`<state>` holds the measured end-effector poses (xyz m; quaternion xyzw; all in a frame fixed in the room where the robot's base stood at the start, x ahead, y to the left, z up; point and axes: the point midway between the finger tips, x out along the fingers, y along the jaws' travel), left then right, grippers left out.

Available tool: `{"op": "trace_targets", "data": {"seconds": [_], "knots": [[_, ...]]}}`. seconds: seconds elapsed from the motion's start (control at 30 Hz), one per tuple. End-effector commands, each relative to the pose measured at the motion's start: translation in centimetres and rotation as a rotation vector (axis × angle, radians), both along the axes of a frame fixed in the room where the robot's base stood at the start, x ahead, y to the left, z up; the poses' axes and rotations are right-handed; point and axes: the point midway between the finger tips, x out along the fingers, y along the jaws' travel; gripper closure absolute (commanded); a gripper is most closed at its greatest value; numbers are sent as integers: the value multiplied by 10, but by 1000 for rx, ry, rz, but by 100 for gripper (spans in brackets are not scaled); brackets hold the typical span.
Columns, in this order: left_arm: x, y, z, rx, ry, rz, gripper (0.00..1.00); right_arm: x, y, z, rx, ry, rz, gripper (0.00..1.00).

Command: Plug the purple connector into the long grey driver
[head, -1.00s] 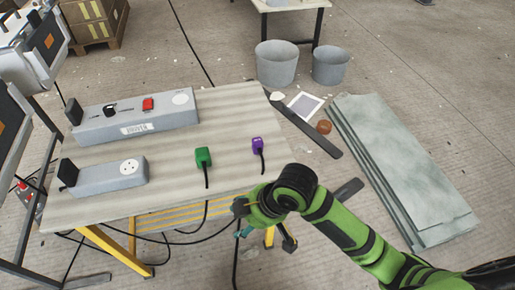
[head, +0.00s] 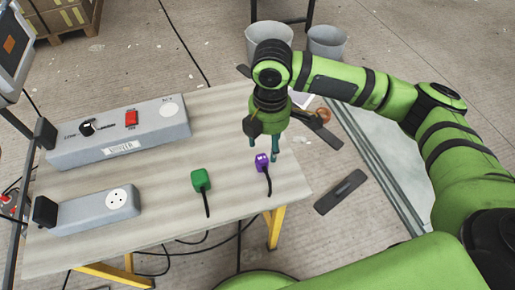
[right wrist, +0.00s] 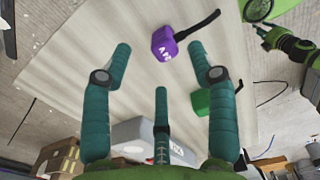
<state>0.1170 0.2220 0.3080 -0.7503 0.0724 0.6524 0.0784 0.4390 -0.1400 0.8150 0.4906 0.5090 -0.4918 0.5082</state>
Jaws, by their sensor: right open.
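The purple connector (head: 262,162) stands near the right edge of the worktable, its black cable running off the front edge. It also shows in the right wrist view (right wrist: 163,44), with white marks on one face. My right gripper (head: 264,150) points down just above and behind the connector, its teal fingers spread and empty. In the right wrist view the connector lies beyond the fingertips, between them in the picture and apart from them. The long grey driver (head: 70,154) lies at the back left of the table, with a red switch, a black knob and a round white socket (head: 168,110).
A green connector (head: 201,180) stands left of the purple one. A shorter grey driver (head: 80,214) with a round white socket lies at the front left. The table (head: 225,130) is bare between the drivers and connectors. Grey buckets (head: 326,42) stand on the floor behind.

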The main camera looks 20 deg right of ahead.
Motion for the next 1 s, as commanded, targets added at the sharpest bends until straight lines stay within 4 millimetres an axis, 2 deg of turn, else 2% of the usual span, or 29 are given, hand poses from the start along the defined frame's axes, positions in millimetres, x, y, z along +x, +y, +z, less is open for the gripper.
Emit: {"op": "trace_targets", "data": {"seconds": [0.2, 0.3, 0.53, 0.7, 0.83, 1.0], "knots": [[-40, 2, -3, 6, 63, 0, 60, 0, 0, 0, -1, 1, 0, 41], [-49, 3, -3, 6, 76, 0, 60, 0, 0, -1, 0, 1, 0, 41], [-42, 2, -4, 5, 64, -1, 60, 0, 1, -19, 0, 2, -1, 41], [-24, 0, -3, 2, 35, -2, 60, 0, 1, -19, 1, -1, -1, 41], [-20, 0, -3, 0, 29, -2, 60, 0, 2, -22, 0, 0, -1, 41], [-24, 0, -4, 2, 34, -2, 60, 2, 8, -45, -1, 2, -1, 41]]}}
